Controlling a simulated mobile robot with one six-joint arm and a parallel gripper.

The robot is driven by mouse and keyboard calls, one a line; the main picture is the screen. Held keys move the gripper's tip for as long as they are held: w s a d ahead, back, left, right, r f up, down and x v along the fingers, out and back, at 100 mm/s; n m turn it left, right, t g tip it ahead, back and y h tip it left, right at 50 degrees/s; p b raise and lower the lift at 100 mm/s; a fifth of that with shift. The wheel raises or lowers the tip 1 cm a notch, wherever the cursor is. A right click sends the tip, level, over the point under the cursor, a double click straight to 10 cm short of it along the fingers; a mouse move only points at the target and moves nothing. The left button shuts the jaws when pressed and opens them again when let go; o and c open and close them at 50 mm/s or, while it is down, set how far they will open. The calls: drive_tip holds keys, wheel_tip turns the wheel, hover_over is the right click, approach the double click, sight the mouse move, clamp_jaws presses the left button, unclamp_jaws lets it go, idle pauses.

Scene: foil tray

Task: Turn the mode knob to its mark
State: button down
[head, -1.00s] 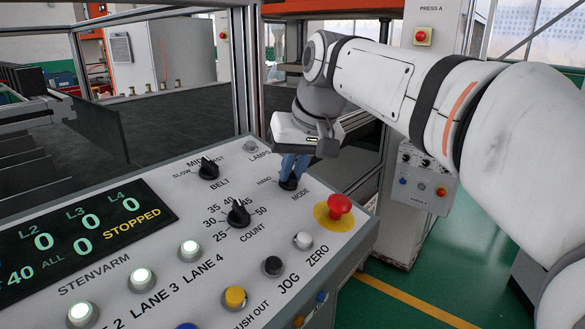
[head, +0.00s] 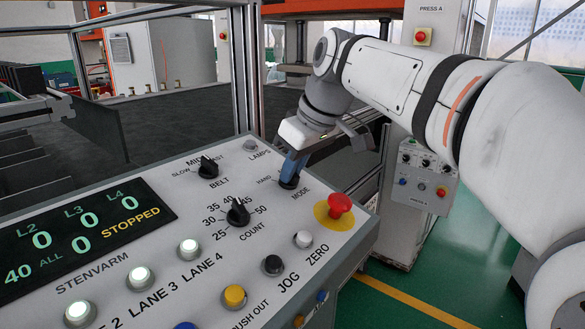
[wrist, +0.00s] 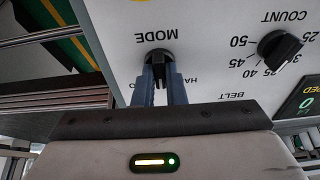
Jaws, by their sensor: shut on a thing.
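The mode knob (wrist: 159,58) is a small black knob beside the printed word MODE, upside down in the wrist view. In the head view it is mostly hidden behind my fingers, with its dark base (head: 289,183) showing at the panel's right side. My gripper (wrist: 160,75) has its two blue-grey fingers on either side of the knob, shut on it. It also shows in the head view (head: 290,176), reaching down to the panel at a tilt. HAND is readable left of the knob in the head view; the other position label is hidden.
On the panel (head: 215,262) the count knob (head: 238,211) and belt knob (head: 208,167) stand left of my gripper. A red mushroom button (head: 339,204) on a yellow disc is near the right edge. The display (head: 80,240) reads STOPPED.

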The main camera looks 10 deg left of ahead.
drive_tip(key=n, duration=0.3)
drive_tip(key=shift+n, duration=0.4)
drive_tip(key=shift+n+g, duration=0.5)
drive_tip(key=shift+n, duration=1.3)
drive_tip(key=c, duration=1.5)
unclamp_jaws()
drive_tip(key=shift+r, duration=0.1)
drive_tip(key=v, duration=0.7)
drive_tip(key=shift+d+r, duration=0.25)
drive_tip(key=shift+d, duration=0.05)
